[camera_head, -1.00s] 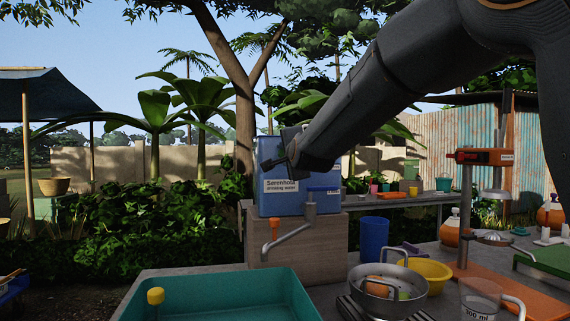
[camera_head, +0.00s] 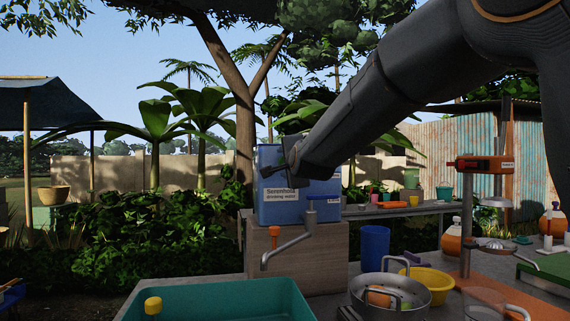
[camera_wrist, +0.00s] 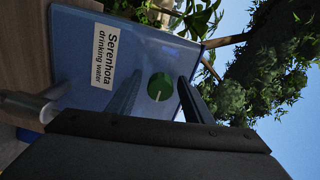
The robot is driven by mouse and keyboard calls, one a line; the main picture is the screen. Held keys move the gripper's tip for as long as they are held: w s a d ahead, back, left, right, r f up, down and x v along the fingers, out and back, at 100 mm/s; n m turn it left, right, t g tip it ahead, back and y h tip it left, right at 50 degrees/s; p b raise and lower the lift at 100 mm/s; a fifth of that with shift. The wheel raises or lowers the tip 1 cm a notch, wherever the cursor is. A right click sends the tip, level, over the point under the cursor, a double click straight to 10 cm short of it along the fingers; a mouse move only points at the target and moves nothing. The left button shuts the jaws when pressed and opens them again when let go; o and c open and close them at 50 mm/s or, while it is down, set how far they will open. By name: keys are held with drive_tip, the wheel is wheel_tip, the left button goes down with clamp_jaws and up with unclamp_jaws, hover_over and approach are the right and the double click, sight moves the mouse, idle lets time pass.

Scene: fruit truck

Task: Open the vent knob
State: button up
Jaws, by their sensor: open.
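The vent knob (camera_wrist: 160,87) is a round green knob with a pale bar across it, set on the blue water container (camera_wrist: 75,75). The container also shows in the head view (camera_head: 270,210), labelled "Serenhota drinking water", standing on a wooden block. My gripper (camera_wrist: 161,80) is open in the wrist view, with one dark finger on each side of the knob in the picture. I cannot tell whether they touch it. In the head view my gripper (camera_head: 280,166) is at the container's upper part and hides some of it. The knob cannot be made out there.
A teal basin (camera_head: 225,300), blue cup (camera_head: 375,244), metal pot (camera_head: 415,296) and yellow bowl (camera_head: 440,282) are nearby.

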drive_tip(key=shift+s, duration=0.1)
drive_tip(key=b+v, duration=0.1)
drive_tip(key=v, duration=0.6)
drive_tip(key=shift+s, duration=0.3)
drive_tip(key=shift+d, duration=0.1)
